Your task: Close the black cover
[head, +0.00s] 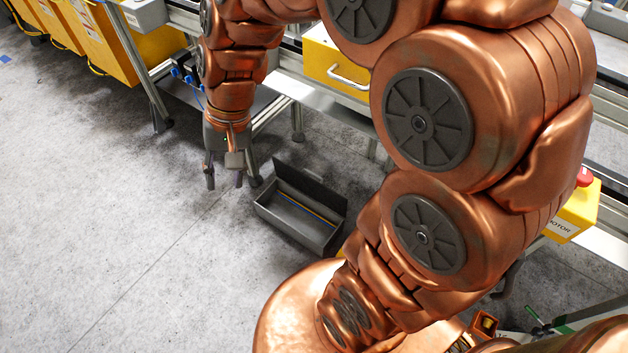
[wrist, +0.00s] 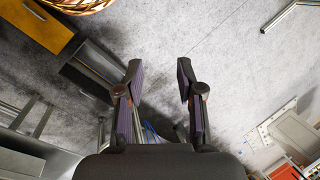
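A dark grey box (head: 287,231) sits on the floor in the head view, with thin blue and orange lines inside. Its black cover (head: 312,188) stands raised along the far edge, so the box is open. In the wrist view the dark box (wrist: 84,78) shows at the left, partly behind a finger. My gripper (head: 224,184) points down to the left of the box, apart from it and from the cover. In the wrist view my gripper (wrist: 160,72) has its two fingers spread with nothing between them.
A metal-framed conveyor with a yellow drawer (head: 335,65) runs behind the box. Its legs (head: 297,122) stand near my gripper. Yellow bins (head: 107,45) line the upper left. The grey floor (head: 110,220) at the left is clear. My arm hides the right.

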